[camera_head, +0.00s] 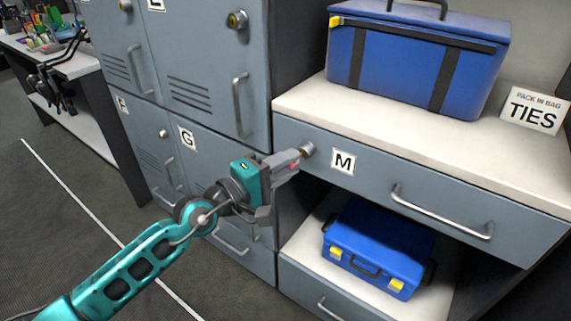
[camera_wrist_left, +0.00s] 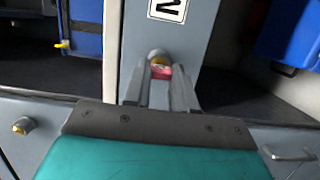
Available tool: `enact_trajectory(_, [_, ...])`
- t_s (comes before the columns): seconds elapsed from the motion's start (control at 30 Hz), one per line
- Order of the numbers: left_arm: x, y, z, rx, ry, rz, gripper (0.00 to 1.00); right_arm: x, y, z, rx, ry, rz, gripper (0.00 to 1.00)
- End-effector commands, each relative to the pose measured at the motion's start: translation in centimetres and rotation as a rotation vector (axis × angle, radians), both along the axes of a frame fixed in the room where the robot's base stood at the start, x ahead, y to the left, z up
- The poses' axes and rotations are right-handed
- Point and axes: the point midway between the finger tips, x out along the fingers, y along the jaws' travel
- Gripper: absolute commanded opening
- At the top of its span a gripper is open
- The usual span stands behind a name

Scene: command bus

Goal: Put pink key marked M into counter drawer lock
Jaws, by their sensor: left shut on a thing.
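The counter drawer (camera_head: 380,173) is grey with a white M label (camera_head: 343,161) and a long handle (camera_head: 440,212). Its round brass-coloured lock (camera_head: 308,149) sits left of the label. My left gripper (camera_head: 293,161) is shut on the pink key (camera_head: 295,166), right at the lock. In the left wrist view, a bit of the pink key (camera_wrist_left: 161,71) shows between the fingertips, directly in front of the lock (camera_wrist_left: 157,56). The fingers hide most of the key, including its mark. I cannot tell whether its tip is inside the lock. My right gripper is not in view.
A blue bag (camera_head: 400,75) and a TIES sign (camera_head: 535,108) stand on the counter top (camera_head: 400,138). A blue case (camera_head: 375,245) sits on the shelf below the drawer. Grey lockers (camera_head: 190,60) with handles stand close on the left.

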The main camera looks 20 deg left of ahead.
Motion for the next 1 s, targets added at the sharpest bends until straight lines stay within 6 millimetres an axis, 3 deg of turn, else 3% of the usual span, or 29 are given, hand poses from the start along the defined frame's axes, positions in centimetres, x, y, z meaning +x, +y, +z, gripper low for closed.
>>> enact_trajectory(1.0, [1.1, -0.4, 0.0, 0.0, 0.0, 0.0, 0.04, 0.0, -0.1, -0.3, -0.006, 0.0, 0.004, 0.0])
